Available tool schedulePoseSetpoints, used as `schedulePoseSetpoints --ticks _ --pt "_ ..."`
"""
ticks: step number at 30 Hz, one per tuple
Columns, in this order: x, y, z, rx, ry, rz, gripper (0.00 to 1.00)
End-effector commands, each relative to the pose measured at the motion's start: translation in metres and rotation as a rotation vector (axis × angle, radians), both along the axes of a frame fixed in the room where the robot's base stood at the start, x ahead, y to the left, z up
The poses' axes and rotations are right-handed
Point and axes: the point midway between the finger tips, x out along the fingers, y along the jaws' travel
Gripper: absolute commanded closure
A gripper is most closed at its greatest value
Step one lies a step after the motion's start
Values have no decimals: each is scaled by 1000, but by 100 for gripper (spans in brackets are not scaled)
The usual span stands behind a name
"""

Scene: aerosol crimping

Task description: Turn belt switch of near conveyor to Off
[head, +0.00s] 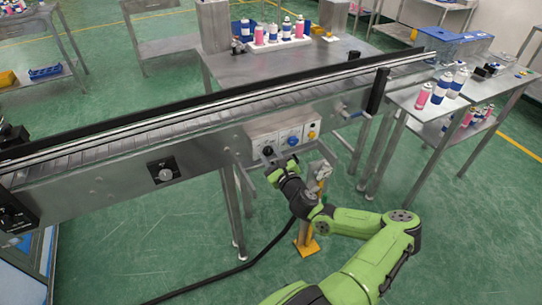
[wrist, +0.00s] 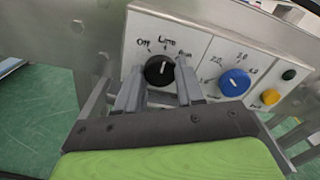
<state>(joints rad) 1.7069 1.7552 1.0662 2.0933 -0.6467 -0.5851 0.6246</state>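The near conveyor's control box (head: 282,135) is on its front side. The belt switch, a black round knob, shows in the wrist view (wrist: 160,70) and in the head view (head: 267,151). Labels arc over it: "Off" at the left, a middle label, and one at the right that seems to read "Run". Its white mark points nearly straight up, towards the middle label. My gripper (wrist: 159,80) is in front of the box, with its two grey fingers apart on either side of the knob. Whether they touch it is not clear. My gripper also shows in the head view (head: 279,166).
A blue knob (wrist: 234,82) sits right of the switch, close to the right finger. A yellow button (wrist: 270,97) and a dark green button (wrist: 289,74) are farther right. Conveyor legs (head: 232,205) stand below.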

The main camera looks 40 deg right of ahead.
Motion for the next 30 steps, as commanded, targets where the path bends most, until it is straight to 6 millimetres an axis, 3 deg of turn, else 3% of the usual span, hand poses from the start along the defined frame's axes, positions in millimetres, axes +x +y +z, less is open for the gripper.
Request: schedulePoseSetpoints --ticks 1,3,14,30 --pt "0 0 0 0 0 -1 83" --pt "0 0 0 0 0 -1 93" --pt "0 0 0 -63 20 0 93" --pt "0 0 -2 -484 142 0 93"
